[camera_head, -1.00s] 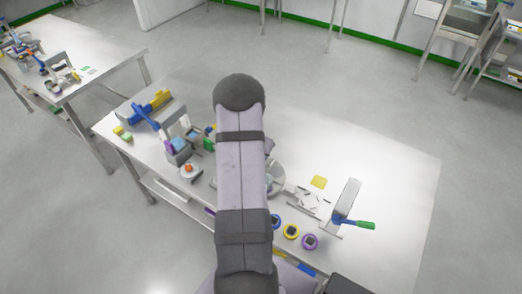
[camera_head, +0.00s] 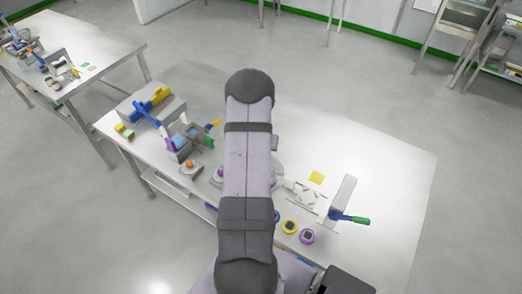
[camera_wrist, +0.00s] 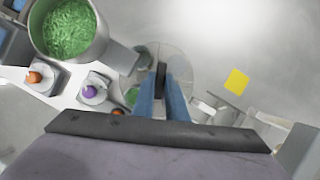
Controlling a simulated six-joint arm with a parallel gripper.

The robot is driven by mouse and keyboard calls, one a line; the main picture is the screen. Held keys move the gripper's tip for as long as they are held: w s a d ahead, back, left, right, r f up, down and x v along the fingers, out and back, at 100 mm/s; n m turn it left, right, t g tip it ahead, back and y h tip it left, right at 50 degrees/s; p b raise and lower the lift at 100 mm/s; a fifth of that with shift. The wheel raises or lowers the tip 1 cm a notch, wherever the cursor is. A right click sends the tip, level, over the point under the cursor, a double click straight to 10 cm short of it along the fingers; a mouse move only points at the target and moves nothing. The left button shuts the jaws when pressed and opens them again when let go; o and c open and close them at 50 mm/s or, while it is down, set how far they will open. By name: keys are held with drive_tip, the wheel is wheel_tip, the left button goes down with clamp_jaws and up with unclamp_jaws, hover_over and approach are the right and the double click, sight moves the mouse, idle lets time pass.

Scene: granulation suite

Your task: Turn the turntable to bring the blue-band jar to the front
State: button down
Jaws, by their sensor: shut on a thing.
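The turntable (camera_wrist: 182,62) is a pale grey disc beyond my fingers in the wrist view. In the head view my arm hides most of it, and only part of its right edge (camera_head: 279,172) shows. My gripper (camera_wrist: 163,85) has its blue fingers close together, shut on a dark upright piece (camera_wrist: 161,72) over the disc; I cannot tell whether this is a turntable handle. A round metal container of green granules (camera_wrist: 68,28) is at the wrist view's upper left. I cannot make out a blue band on any jar. The gripper is hidden in the head view.
An orange knob (camera_wrist: 36,77) and a purple knob (camera_wrist: 91,90) stand left of my fingers. A yellow square (camera_wrist: 236,81) lies to the right. A grey upright device with a green-ended handle (camera_head: 356,220) stands at the right. The table's far right is clear.

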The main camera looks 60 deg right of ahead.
drive_tip(key=shift+w+r, duration=0.1)
idle(0.3)
drive_tip(key=c, duration=1.8)
unclamp_jaws()
drive_tip(key=shift+o, duration=0.2)
drive_tip(key=v, duration=0.7)
drive_tip(key=shift+a+r, duration=0.1)
drive_tip(key=shift+c, duration=0.7)
